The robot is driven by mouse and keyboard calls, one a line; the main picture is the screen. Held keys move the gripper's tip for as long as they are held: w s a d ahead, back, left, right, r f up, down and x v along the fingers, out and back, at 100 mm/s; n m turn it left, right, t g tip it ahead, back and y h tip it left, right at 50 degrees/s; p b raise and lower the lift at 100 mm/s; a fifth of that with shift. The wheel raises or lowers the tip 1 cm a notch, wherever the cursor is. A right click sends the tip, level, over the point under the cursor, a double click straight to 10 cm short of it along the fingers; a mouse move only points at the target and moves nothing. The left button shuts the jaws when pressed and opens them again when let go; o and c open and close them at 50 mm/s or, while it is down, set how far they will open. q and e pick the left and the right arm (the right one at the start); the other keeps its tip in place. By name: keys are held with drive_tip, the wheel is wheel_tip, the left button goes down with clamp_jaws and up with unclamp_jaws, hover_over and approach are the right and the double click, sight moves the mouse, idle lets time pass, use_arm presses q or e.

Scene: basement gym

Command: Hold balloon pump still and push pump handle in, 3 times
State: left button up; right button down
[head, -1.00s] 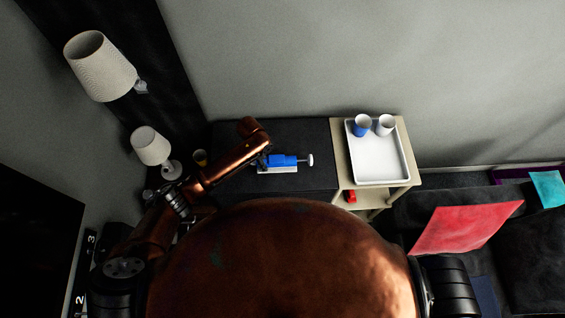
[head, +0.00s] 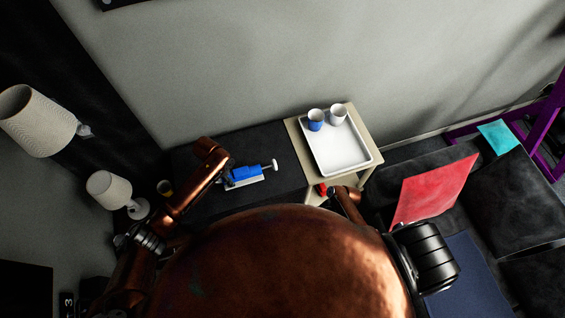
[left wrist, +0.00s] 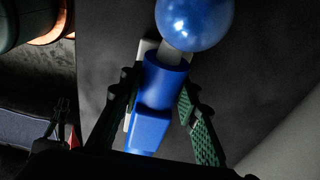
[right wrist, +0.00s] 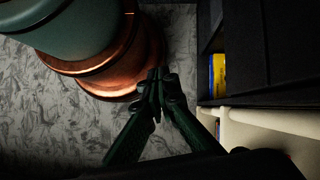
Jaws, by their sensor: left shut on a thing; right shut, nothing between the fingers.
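The blue balloon pump (head: 247,174) lies on its side on a white base on the black table, with its white handle (head: 274,165) sticking out at the right. My left gripper (head: 226,175) is at the pump's left end. In the left wrist view its green fingers (left wrist: 155,97) are shut on the blue pump body (left wrist: 165,80). A shiny blue round thing (left wrist: 195,20) shows beyond a grey neck there; I cannot tell whether it is a balloon. My right gripper (right wrist: 158,85) is shut and empty, low over the floor, apart from the pump.
A beige side table (head: 294,134) right of the black table (head: 198,150) holds a white tray (head: 345,160) with a blue cup and a white cup. A red thing (head: 322,190) is below. Lamps (head: 108,190) stand left. A shelf (right wrist: 265,110) is right of my right gripper.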

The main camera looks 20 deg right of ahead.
sight(275, 165)
drive_tip(key=w+a+r+g+y, duration=0.1)
drive_tip(key=w+a+r, duration=0.15)
drive_tip(key=r, duration=0.45)
drive_tip(key=w+a+r+y, duration=0.1)
drive_tip(key=w+r+y, duration=0.15)
drive_tip(key=r, duration=0.55)
drive_tip(key=w+d+r+n+t+h, duration=0.1)
drive_tip(key=w+r+n, duration=0.1)
drive_tip(key=w, duration=0.1)
drive_tip(key=w+d+r+n+t+h, duration=0.1)
drive_tip(key=w+r+n, duration=0.1)
drive_tip(key=w+n, duration=0.1)
drive_tip(key=w+d+r+n+t+h, duration=0.1)
drive_tip(key=w+r+n, duration=0.2)
drive_tip(key=shift+w+d, duration=0.15)
drive_tip(key=shift+d, duration=0.15)
drive_tip(key=w+d+r+n+t+h, duration=0.1)
drive_tip(key=w+d+r+n+t, duration=0.1)
drive_tip(key=w+r+n, duration=0.4)
wheel_tip(275, 165, up, 2)
drive_tip(key=shift+w+r+n+t+h, duration=0.1)
drive_tip(key=shift+w+n+t+h, duration=0.2)
drive_tip(key=shift+n+t, duration=0.65)
drive_tip(key=x, duration=1)
drive_tip(key=shift+s+a+f, duration=0.15)
drive_tip(key=shift+f, duration=0.1)
drive_tip(key=shift+a+r, duration=0.1)
drive_tip(key=shift+a, duration=1.7)
